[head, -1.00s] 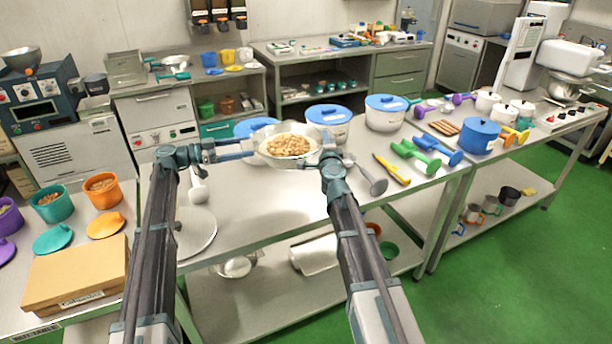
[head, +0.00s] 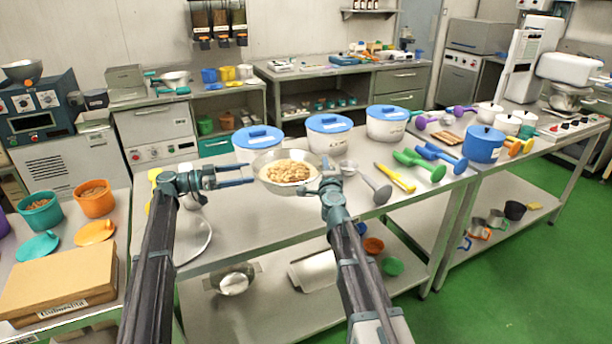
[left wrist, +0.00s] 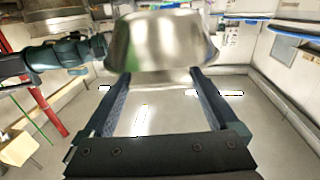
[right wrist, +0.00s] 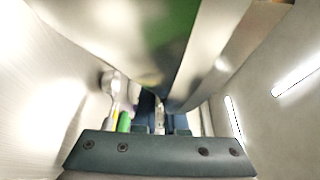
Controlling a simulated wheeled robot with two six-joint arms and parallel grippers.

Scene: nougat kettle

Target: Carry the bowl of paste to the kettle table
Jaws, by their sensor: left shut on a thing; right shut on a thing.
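The metal bowl (head: 262,180) holds a tan, lumpy paste (head: 288,171) and looks level. It is held between my two grippers, in front of the blue-lidded tubs. My left gripper (head: 250,174) is shut on the bowl's left side. My right gripper (head: 324,166) is shut on its right side, its fingers partly hidden. In the left wrist view the bowl's shiny outside (left wrist: 160,42) is at the fingertips. In the right wrist view a close, blurred metal surface (right wrist: 115,30) fills the top. I cannot tell whether the bowl clears the table below.
A long steel table (head: 270,222) runs below the bowl. White tubs with blue lids (head: 328,123) line its back. A yellow-handled tool (head: 395,177) and green and blue tools lie to the right. A blue pot (head: 484,146) stands farther right. A cardboard box (head: 60,280) lies left.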

